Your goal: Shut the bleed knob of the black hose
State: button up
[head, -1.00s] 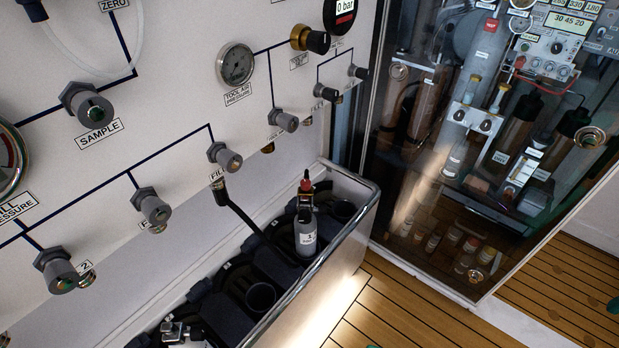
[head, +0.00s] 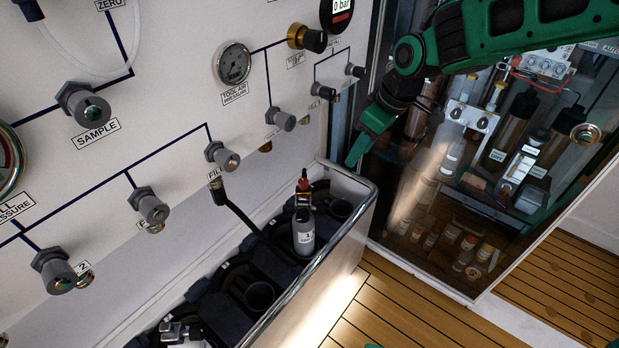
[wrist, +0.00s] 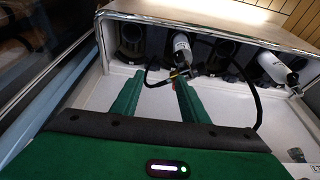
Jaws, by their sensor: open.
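The black hose (head: 240,212) drops from the grey fill knob (head: 222,156) area of the white panel toward a grey bottle (head: 303,236) in the trough. In the wrist view, black hose (wrist: 254,98) loops beside the bottles. A red-tipped fitting (head: 304,184) stands on the bottle. I cannot tell which small part is the bleed knob. My green gripper (head: 362,147) is at the upper right of the trough, apart from the bottle in the head view. In the wrist view my gripper (wrist: 160,76) has its fingers spread, with the hose end and fitting beyond the tips.
The trough (head: 330,255) has a metal rim and several dark round holders. More knobs, such as the sample knob (head: 85,104), and a gauge (head: 232,64) stick out of the panel. A glass-fronted cabinet (head: 420,205) stands at right, behind my arm. The wooden floor (head: 390,310) is clear.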

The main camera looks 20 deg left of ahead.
aim_at(303, 182)
jog(key=s+a+f+n, duration=0.2)
jog(key=a, duration=0.7)
jog(key=shift+g+y, duration=0.3)
jog(key=shift+y, duration=0.2)
jog(key=x, duration=1)
jog(key=shift+f, duration=0.25)
grip_shut()
jog(key=m, duration=0.1)
jog(key=m+t, duration=0.1)
jog(key=m, duration=0.1)
jog(key=shift+s+a+m+t+h, duration=0.1)
jog(key=shift+s+m+t+h, duration=0.1)
jog(key=shift+m+t+h, duration=0.1)
grip_release()
